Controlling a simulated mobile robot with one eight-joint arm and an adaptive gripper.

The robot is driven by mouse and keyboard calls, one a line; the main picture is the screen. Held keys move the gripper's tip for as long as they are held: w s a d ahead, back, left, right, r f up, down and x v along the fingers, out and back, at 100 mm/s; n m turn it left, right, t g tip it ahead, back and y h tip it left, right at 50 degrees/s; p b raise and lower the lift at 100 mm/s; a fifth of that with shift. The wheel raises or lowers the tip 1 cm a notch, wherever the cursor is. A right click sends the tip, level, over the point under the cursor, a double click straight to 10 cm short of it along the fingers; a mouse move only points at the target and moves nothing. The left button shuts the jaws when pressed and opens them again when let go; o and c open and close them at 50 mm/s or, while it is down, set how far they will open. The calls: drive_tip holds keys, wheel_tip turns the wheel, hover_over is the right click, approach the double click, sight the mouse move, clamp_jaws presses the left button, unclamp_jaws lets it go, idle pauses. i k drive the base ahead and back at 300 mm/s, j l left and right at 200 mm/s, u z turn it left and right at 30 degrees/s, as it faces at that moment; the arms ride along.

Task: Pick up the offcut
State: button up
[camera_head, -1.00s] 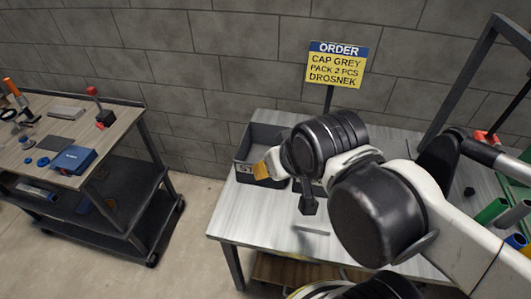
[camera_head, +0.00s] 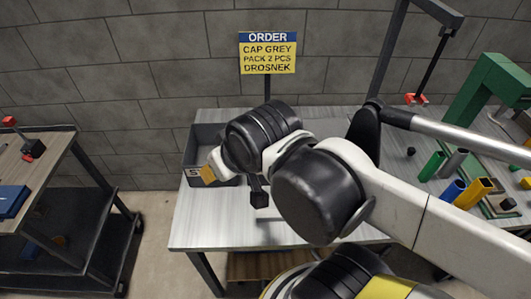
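I cannot single out the offcut in this view. Short tube pieces stand at the right of the worktable: a green one (camera_head: 432,166), a grey one (camera_head: 453,163), a blue one (camera_head: 452,191) and a yellow one (camera_head: 473,192). My arm reaches in from the right over the table, and its black wrist (camera_head: 262,135) is in front of the grey bin. A dark block on a short stem (camera_head: 259,196) shows below the wrist; I cannot tell whether it is my gripper. An orange-tan piece (camera_head: 208,174) shows at the wrist's left end, in front of the bin. No fingertips can be made out.
The grey bin (camera_head: 203,135) stands at the worktable's back left. The table's front left (camera_head: 200,225) is bare. An order sign (camera_head: 267,52) stands behind my wrist. A dark cart (camera_head: 75,215) is at the left across a floor gap. A green frame (camera_head: 487,90) stands at the right.

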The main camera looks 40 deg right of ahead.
sight(263, 215)
drive_tip(key=k+z, duration=0.1)
drive_tip(key=z, duration=2.15)
drive_tip(key=k+u, duration=0.15)
drive_tip(key=u, duration=1.35)
drive_tip(key=k+l+z, duration=0.1)
drive_tip(key=z, duration=0.35)
drive_tip(key=k+l+z, duration=0.15)
drive_tip(key=z, duration=0.35)
